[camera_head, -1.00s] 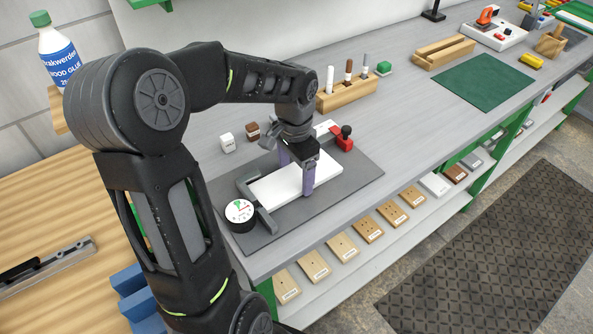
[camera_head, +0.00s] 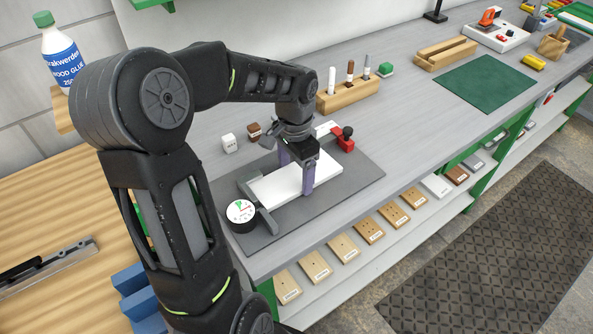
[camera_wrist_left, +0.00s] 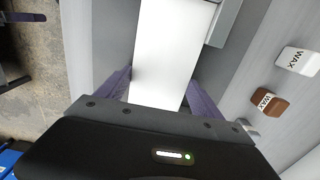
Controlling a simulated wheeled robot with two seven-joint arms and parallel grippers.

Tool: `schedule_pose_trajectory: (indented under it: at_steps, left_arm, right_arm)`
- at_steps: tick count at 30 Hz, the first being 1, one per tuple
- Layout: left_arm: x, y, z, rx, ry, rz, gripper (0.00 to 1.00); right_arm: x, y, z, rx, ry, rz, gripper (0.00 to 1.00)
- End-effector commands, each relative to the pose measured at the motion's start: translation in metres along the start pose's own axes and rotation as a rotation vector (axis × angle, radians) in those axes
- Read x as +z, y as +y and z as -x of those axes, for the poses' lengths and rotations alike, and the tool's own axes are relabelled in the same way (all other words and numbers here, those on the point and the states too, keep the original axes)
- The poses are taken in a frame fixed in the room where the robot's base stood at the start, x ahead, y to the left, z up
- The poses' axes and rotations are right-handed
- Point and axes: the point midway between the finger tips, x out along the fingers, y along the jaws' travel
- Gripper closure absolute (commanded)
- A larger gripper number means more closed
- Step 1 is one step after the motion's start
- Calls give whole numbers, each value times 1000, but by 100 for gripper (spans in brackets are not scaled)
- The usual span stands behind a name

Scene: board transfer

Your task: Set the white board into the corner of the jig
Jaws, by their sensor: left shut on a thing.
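The white board (camera_head: 273,190) lies flat, low over the dark grey mat (camera_head: 340,190) of the jig. My left gripper (camera_head: 296,172) reaches down from above and is shut across the board's width, one purple finger on each long side. In the left wrist view the board (camera_wrist_left: 170,50) runs away between the fingers (camera_wrist_left: 160,98).
A round dial (camera_head: 240,211) sits beside the fence. A red clamp with a black knob (camera_head: 346,143) stands at the mat's far right. White (camera_head: 229,143) and brown (camera_head: 254,131) wax blocks and a wooden marker rack (camera_head: 348,95) stand behind.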

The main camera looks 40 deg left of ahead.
Motion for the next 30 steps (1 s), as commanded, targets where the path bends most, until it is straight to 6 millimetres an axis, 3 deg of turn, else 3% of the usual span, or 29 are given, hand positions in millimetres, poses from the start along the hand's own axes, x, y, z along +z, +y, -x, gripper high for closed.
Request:
schedule_pose_trajectory:
  at_steps: [13,14,22,30]
  left_arm:
    - [8,-3,-2,0,-13,5,73]
    - [8,-3,-2,0,-13,5,22]
    - [5,-1,-1,0,-7,3,0]
    - [4,-1,0,0,-4,1,0]
  right_arm:
    - [0,0,0,0,0,0,0]
    - [0,0,0,0,0,0,0]
    - [0,0,0,0,0,0,0]
    - [0,0,0,0,0,0,0]
